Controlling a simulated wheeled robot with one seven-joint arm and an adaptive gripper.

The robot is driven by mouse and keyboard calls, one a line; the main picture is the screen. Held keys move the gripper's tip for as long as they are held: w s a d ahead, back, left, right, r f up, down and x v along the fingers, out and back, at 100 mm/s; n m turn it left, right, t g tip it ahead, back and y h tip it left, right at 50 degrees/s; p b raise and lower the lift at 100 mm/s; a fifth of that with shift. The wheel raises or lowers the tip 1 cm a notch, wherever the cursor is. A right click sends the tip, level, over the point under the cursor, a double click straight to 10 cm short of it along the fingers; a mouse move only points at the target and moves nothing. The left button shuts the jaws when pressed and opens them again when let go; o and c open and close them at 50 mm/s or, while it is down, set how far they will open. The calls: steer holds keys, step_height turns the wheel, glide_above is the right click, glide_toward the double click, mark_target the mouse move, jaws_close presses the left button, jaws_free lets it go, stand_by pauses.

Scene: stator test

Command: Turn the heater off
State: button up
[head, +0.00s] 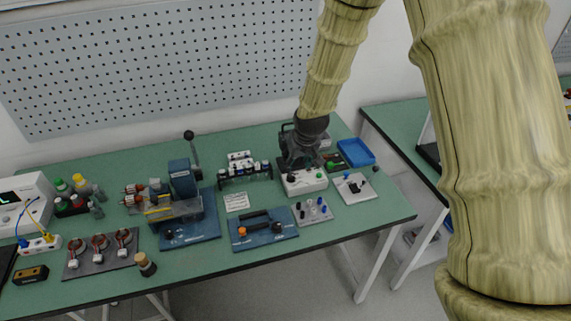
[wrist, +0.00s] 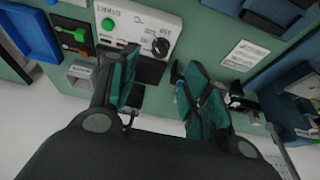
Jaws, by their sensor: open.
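A white control box (head: 305,187) stands on the green bench, right of centre in the head view. In the wrist view the box (wrist: 128,25) shows a green button (wrist: 108,24) and a black round knob (wrist: 160,46) with printed marks around it. No readable label tells me whether this box is the heater. My gripper (wrist: 160,76) is open and empty, its two fingers apart, with the knob showing in the gap between them. In the head view my gripper (head: 300,158) hangs over the back of the box. I cannot tell whether it touches anything.
A blue tray (head: 356,152) lies right of the box. A pegboard wall (head: 160,65) rises behind.

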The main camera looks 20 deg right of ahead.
mark_target(291, 175)
steer(key=x, duration=0.2)
steer(key=w+p+x, duration=0.1)
steer(key=x, duration=0.1)
steer(key=shift+a+f+p, duration=0.1)
steer(key=shift+a+p, duration=0.1)
steer(key=shift+p, duration=0.1)
steer(key=shift+p+x, duration=1)
steer(key=shift+x, duration=2.2)
steer(key=c, duration=1)
